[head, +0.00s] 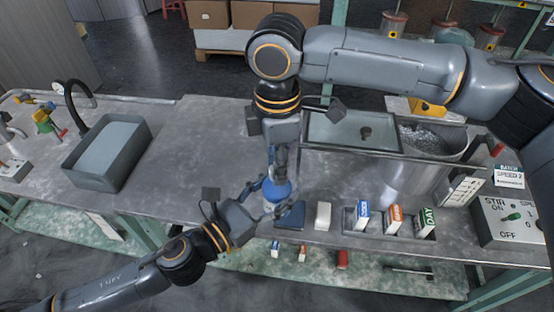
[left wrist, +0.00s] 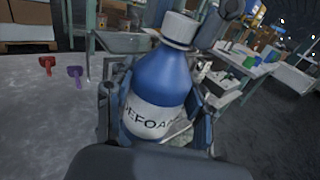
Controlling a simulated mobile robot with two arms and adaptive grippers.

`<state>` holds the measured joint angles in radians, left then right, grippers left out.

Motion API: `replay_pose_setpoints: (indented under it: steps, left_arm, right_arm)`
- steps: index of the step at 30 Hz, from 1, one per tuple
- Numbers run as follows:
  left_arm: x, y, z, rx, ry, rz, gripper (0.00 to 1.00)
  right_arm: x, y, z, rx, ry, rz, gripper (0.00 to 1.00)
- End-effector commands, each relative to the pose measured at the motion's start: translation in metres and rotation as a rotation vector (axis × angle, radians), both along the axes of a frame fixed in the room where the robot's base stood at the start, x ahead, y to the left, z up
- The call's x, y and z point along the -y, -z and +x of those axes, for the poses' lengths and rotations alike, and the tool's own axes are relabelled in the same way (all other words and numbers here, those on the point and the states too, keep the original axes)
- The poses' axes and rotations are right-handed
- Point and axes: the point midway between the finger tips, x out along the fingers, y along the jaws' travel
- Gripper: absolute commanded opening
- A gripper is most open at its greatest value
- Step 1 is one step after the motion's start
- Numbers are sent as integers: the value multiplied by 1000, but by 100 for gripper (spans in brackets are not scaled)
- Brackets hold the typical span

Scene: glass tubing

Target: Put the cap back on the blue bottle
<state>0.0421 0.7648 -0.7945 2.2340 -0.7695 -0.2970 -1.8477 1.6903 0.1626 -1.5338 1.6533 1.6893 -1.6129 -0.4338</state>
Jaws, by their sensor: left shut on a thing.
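The blue bottle (head: 277,193) stands near the front edge of the bench, with a white label partly reading "EFOA" in the left wrist view (left wrist: 160,85). My left gripper (head: 268,208) is shut around its body from the left. A white cap (left wrist: 179,30) is at the bottle's neck in the left wrist view; whether it is fully seated is unclear. My right gripper (head: 277,165) comes down from above, its fingers around the bottle's top. A dark finger shows beside the cap in the left wrist view. The fingers hide the cap in the head view.
A dark blue block (head: 291,214) and a white block (head: 323,215) lie right of the bottle. A rack (head: 378,222) holds several labelled cartons. A grey tub (head: 75,165) stands at left; the bench between is clear. A control panel (head: 506,222) is at far right.

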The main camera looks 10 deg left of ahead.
Motion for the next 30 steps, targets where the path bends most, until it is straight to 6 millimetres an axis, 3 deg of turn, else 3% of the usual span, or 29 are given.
replay_pose_setpoints:
  steps: [1,3,12,13,17,26,30]
  left_arm:
    - [0,-1,0,1,0,-1,0]
    - [0,-1,0,1,0,-1,0]
    - [0,-1,0,1,1,-1,0]
    - [0,-1,0,1,1,-1,0]
    - [0,-1,0,1,1,-1,0]
    - [0,-1,0,1,0,-1,0]
    - [0,-1,0,1,0,-1,0]
  right_arm:
    - [0,0,0,0,0,0,14]
    - [0,0,0,0,0,0,0]
    - [0,0,0,1,6,0,0]
    - [0,0,0,1,6,0,28]
    - [0,0,0,1,6,0,52]
    - [0,-1,0,1,6,0,52]
    - [-1,-13,1,3,7,2,52]
